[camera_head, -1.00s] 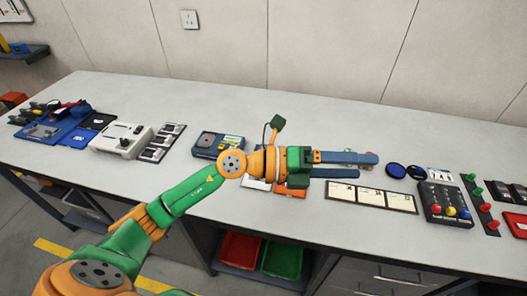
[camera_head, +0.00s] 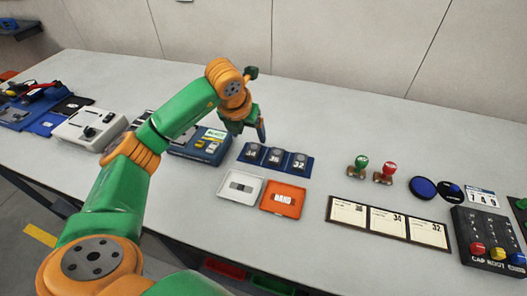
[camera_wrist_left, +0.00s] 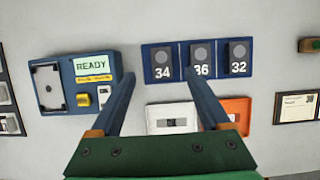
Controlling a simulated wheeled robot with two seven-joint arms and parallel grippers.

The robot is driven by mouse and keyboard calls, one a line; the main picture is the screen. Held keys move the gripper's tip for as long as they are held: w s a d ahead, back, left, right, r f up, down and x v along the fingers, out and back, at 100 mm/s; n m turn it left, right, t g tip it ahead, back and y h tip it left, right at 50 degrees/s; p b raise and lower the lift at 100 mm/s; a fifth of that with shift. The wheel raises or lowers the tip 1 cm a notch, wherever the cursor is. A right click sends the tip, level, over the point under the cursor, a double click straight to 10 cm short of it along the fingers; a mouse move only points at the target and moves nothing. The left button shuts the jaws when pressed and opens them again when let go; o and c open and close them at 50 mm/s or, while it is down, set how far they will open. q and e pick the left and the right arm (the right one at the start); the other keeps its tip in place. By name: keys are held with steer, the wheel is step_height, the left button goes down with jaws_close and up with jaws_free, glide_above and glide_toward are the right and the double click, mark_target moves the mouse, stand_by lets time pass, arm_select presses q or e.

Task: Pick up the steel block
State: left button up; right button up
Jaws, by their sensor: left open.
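My left gripper (camera_head: 260,134) points down beside the blue rack near the middle of the table. In the left wrist view its two fingers (camera_wrist_left: 160,78) are apart with nothing between them. The blue rack (camera_head: 251,163) holds three dark grey blocks marked 34 (camera_head: 253,151), 36 (camera_head: 274,156) and 32 (camera_head: 298,161). In the left wrist view the fingertips appear near the 34 and 36 blocks. A white tray (camera_head: 228,198) in front of the rack holds a small grey and dark piece (camera_head: 241,187). I cannot tell which piece is the steel block.
An orange tray (camera_head: 283,208) lies beside the white one. A blue device (camera_wrist_left: 88,82) reading READY is left of the rack. Two stamps (camera_head: 372,171), label cards (camera_head: 387,222) and a button box (camera_head: 487,240) are to the right. Table behind the rack is clear.

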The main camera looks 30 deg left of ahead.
mark_target(253, 150)
arm_select(q)
steer(key=shift+s+f, duration=0.2)
steer(key=shift+f, duration=0.25)
steer(key=p+x, duration=0.2)
steer(key=x, duration=0.4)
steer(key=shift+d+f, duration=0.1)
steer(key=shift+f, duration=0.15)
jaws_close()
arm_select(e)
steer(key=shift+s+r, duration=0.3)
steer(key=shift+r, duration=0.45)
